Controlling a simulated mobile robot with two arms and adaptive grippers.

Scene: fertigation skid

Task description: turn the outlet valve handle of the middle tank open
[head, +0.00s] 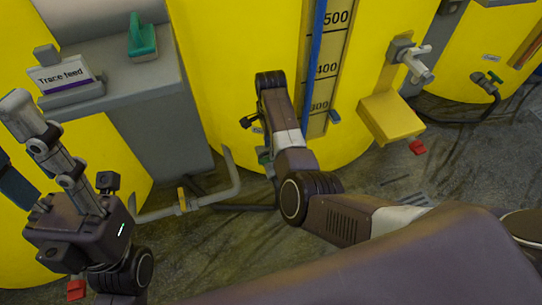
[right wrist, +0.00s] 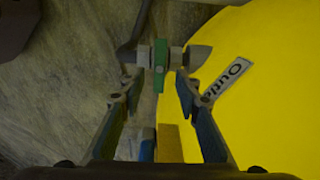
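The middle tank (head: 230,60) is the large yellow one in the head view. Its outlet valve shows in the right wrist view as a green handle (right wrist: 160,62) on a grey pipe fitting. In the head view only a bit of green (head: 264,157) shows beside my arm. My right gripper (right wrist: 156,78) is open, one finger on each side of the handle. The handle lies between and slightly beyond the fingertips; contact is not clear. In the head view my right arm mostly hides this gripper (head: 265,150).
A label (right wrist: 227,78), partly readable, is on the tank beside the valve. A grey pipe (head: 205,198) runs low to the left. A grey cabinet (head: 150,110) bears a trace feed box (head: 68,82). A yellow box (head: 392,117) and grey tap (head: 410,58) stand right. A red handle (head: 417,147) is nearby.

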